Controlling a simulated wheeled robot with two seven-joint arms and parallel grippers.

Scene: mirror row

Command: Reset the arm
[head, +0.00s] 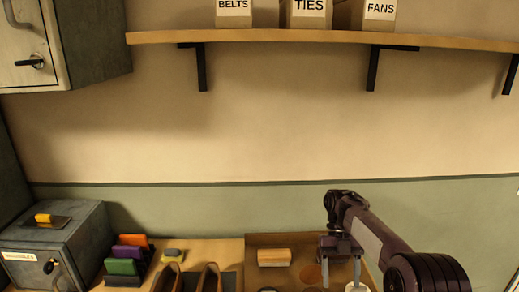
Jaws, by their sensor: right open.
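My right arm comes in from the lower right. Its gripper (341,264) points down over the right part of a brown tray (254,240), with its two fingers apart and nothing seen between them. A light wooden block (275,257) lies in the tray to the left of the gripper. A round brown patch or disc (311,274) is just left of the fingers. A white item (356,287) shows below the gripper, cut off by the lower edge. My left gripper is not in view.
A grey box (45,250) with a yellow piece on top stands at left, beside orange, purple and green upright pieces (127,254). Two brown curved items (210,277) are left of the tray. A wall shelf (300,36) holds labelled boxes; a cabinet (70,45) hangs upper left. The wall area between is clear.

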